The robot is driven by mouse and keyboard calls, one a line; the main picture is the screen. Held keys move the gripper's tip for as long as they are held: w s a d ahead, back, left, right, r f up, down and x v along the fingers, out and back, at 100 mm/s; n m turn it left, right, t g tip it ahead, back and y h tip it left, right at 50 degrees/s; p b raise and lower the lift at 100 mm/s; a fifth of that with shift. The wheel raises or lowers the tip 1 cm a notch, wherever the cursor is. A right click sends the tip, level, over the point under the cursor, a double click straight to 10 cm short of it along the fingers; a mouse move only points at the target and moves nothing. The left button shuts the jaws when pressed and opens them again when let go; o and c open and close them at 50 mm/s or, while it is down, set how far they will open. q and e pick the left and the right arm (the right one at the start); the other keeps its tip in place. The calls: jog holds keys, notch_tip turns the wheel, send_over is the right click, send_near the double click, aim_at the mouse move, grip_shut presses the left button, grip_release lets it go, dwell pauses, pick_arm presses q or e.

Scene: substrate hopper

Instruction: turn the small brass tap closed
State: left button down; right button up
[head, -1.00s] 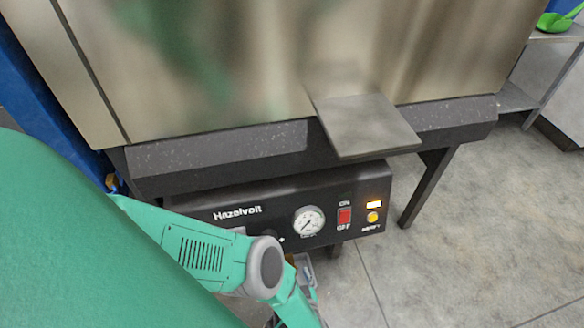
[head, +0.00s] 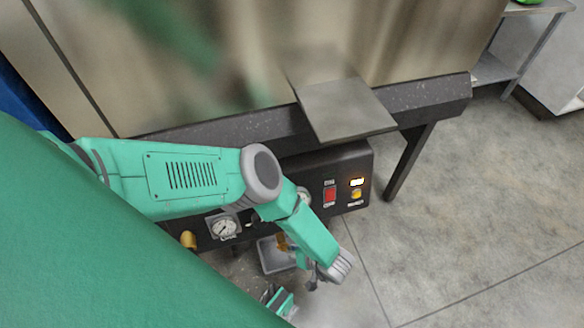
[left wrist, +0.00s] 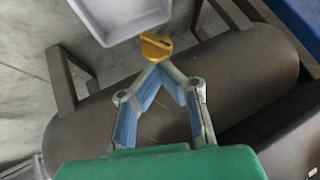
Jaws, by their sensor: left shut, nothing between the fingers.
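The small brass tap (left wrist: 157,47) shows in the left wrist view just beyond my left fingertips. Its handle is a rounded brass piece with a dark slot; I cannot tell whether it is turned open or closed. My left gripper (left wrist: 157,66) has its fingers converged and holds nothing; its tips are very near the handle, and I cannot tell if they touch. In the head view, a brass piece (head: 282,242), likely this tap, shows below the control panel beside my arm, partly hidden. My left gripper is largely hidden there. My right gripper is not in view.
A grey tray (head: 272,258) lies beneath the panel; a pale tray (left wrist: 120,15) shows in the wrist view. The black panel (head: 352,170) carries a gauge (head: 223,227) and a red switch (head: 329,195). Another brass knob (head: 188,239) is left of the gauge. A plate (head: 343,110) juts out above.

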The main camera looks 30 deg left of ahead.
aim_at(283, 248)
pick_arm(q)
notch_tip(283, 248, up, 4)
jog(key=w+d+g+h+p, duration=0.1)
jog(key=w+d+g+h, duration=0.1)
jog(key=d, duration=0.1)
jog(key=b+x, duration=0.4)
jog(key=x, duration=0.6)
jog(key=shift+d+f+n+h, duration=0.25)
jog(key=shift+d+n+h, duration=0.05)
jog(key=shift+d+h, duration=0.1)
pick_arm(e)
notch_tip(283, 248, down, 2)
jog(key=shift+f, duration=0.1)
